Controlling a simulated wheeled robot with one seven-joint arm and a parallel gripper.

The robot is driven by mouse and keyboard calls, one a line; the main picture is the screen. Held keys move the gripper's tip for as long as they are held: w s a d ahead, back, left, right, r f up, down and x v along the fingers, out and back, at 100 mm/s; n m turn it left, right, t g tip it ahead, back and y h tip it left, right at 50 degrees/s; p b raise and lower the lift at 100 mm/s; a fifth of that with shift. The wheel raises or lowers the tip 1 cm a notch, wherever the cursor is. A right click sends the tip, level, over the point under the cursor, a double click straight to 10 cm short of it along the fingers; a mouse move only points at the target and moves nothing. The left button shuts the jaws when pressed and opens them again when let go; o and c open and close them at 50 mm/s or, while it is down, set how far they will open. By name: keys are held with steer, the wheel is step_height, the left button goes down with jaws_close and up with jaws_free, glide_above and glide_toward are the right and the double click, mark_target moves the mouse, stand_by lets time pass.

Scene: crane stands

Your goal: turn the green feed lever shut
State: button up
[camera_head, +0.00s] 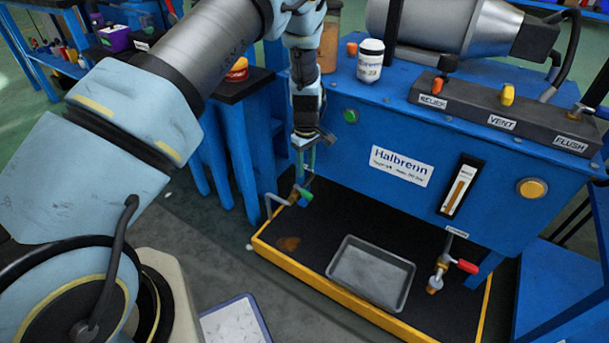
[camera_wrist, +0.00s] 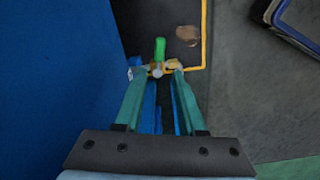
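The green feed lever (camera_head: 304,193) is on a small brass valve low on the left side of the blue Halbrenn machine (camera_head: 349,185). In the wrist view the green lever (camera_wrist: 160,48) points up the picture from the valve (camera_wrist: 157,70), beyond my fingertips. My gripper (camera_head: 304,160) points down just above the valve. In the wrist view my gripper (camera_wrist: 159,76) is open, its two teal fingers apart, with the valve body showing between the tips. I cannot tell whether a fingertip touches the valve. Nothing is held.
A red-handled valve (camera_head: 466,266) is at the machine's lower right. A yellow-edged black drip tray (camera_head: 325,225) lies below, holding a grey metal pan (camera_head: 371,273). A white bottle (camera_head: 370,60) stands on top. A blue-edged board (camera_head: 235,325) lies on the floor.

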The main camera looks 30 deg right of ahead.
mark_target(303, 193)
steer(key=a+f+t+b, duration=0.1)
steer(key=b, duration=0.2)
steer(key=s+a+f+t+h+b, duration=0.1)
steer(key=a+b, duration=0.1)
steer(key=b, duration=0.1)
steer(key=s+a+f+t+b, duration=0.1)
steer(key=f+b, duration=0.1)
steer(key=b, duration=0.1)
steer(key=shift+s+a+f+h+b, duration=0.1)
steer(key=shift+s+a+h+b, duration=0.1)
steer(key=shift+a+h+b, duration=0.15)
jaws_close()
steer(key=s+a+r+m+t+h+b, duration=0.1)
steer(key=s+a+t+h+b, duration=0.2)
steer(key=s+a+b, duration=0.3)
steer(key=w+d+f+b, duration=0.6)
steer(key=d+f, duration=0.1)
steer(key=shift+w+d+f, duration=0.3)
steer(key=shift+d, duration=0.05)
